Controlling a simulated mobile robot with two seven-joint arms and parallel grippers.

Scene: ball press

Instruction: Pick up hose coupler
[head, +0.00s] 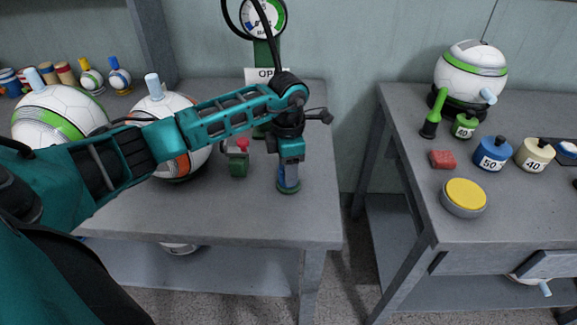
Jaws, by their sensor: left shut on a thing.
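My left arm reaches in from the left across the left table. Its gripper (289,176) points down near the table's right side and is shut on what seems to be the hose coupler. Only a green rim (289,190) shows at the fingertips; the fingers hide the rest. I cannot tell whether it touches the tabletop. A black hose (271,40) runs from the gauge down behind my left wrist. My right gripper is not in view.
A small green block with a red top (239,157) stands just left of the gripper. An orange-and-white ball (185,165) is partly behind my arm. A round gauge (264,15) stands behind. The right table holds a yellow button (464,194) and weights (492,155); a gap separates the tables.

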